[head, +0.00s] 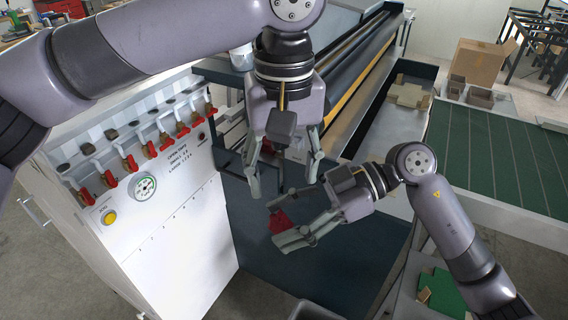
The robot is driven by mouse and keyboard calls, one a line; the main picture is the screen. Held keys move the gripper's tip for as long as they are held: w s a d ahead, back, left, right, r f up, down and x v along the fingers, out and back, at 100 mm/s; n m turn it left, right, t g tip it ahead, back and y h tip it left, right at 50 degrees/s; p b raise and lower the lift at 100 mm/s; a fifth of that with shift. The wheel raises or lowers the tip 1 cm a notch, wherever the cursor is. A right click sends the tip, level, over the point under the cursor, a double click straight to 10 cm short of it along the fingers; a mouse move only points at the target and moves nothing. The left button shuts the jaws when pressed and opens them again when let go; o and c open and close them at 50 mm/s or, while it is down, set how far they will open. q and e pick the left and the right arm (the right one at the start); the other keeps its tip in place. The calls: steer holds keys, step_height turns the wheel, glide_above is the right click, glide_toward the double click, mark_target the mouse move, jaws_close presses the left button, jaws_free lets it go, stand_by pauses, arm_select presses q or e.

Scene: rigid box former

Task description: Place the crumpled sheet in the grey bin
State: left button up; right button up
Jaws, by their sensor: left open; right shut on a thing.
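A small dark red piece (281,223), which looks like the crumpled sheet, sits between the fingers of my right gripper (277,222). That gripper is shut on it and points left, in front of the machine's dark panel. My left gripper (284,181) is open and points down, just above and behind the red piece, with nothing seen between its fingers. The rim of a grey container (316,312), likely the grey bin, shows at the bottom edge below my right gripper. Most of it is out of frame.
A green conveyor (490,155) is at right, with a cardboard box (476,62) behind. Green sheets (445,296) lie at lower right.

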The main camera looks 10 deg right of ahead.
mark_target(283, 218)
arm_select(q)
step_height(283, 218, down, 12)
steer(key=shift+w+r, duration=0.1)
steer(key=shift+r, duration=0.1)
stand_by(0.4)
steer(key=c, duration=1.2)
arm_select(e)
steer(key=o, duration=0.8)
steer(key=shift+o, duration=0.2)
